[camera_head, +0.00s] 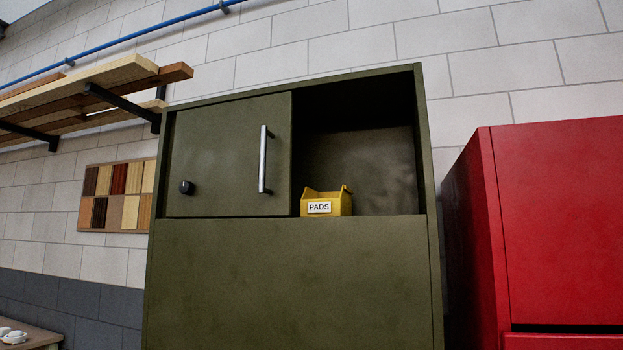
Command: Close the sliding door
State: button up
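A green sliding door (225,155) covers the left part of the upper opening of a tall green cabinet (290,285). A vertical silver bar handle (264,160) is near the door's right edge. A round dark knob (187,187) is near its lower left. The right part of the opening is uncovered and shows the dark inside. A yellow bin (337,203) labelled PADS stands on the floor of that opening, just right of the door's edge. My gripper is not in view.
A red cabinet (555,220) stands close on the right. Wooden boards (85,85) lie on black wall brackets at the upper left. A panel of wood samples (116,195) hangs on the block wall. A table corner (30,338) shows at the lower left.

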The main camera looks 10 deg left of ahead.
aim_at(236, 157)
jog(key=u, duration=0.95)
